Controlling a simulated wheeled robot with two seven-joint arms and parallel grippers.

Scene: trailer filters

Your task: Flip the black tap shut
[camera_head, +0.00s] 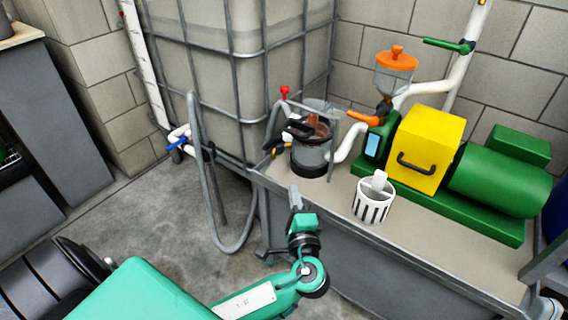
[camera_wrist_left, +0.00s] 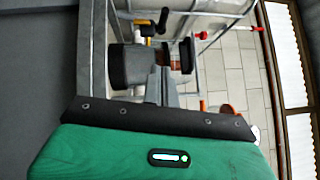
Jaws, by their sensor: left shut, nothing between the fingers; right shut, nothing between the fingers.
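In the left wrist view the shut fingers (camera_wrist_left: 161,82) overlap the dark parts of the housing. A black lever-like part (camera_wrist_left: 163,20) shows beyond them at the top; I cannot tell for sure that it is the same tap. My right gripper is not in view.
The grey trailer (camera_head: 360,262) carries a white slotted basket (camera_head: 373,203), a green pump (camera_head: 500,180) and a yellow box (camera_head: 428,145). A caged tank (camera_head: 225,85) stands behind. A grey bent hose (camera_head: 210,205) hangs left of my gripper. A small red tap (camera_head: 284,91) stands above the housing.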

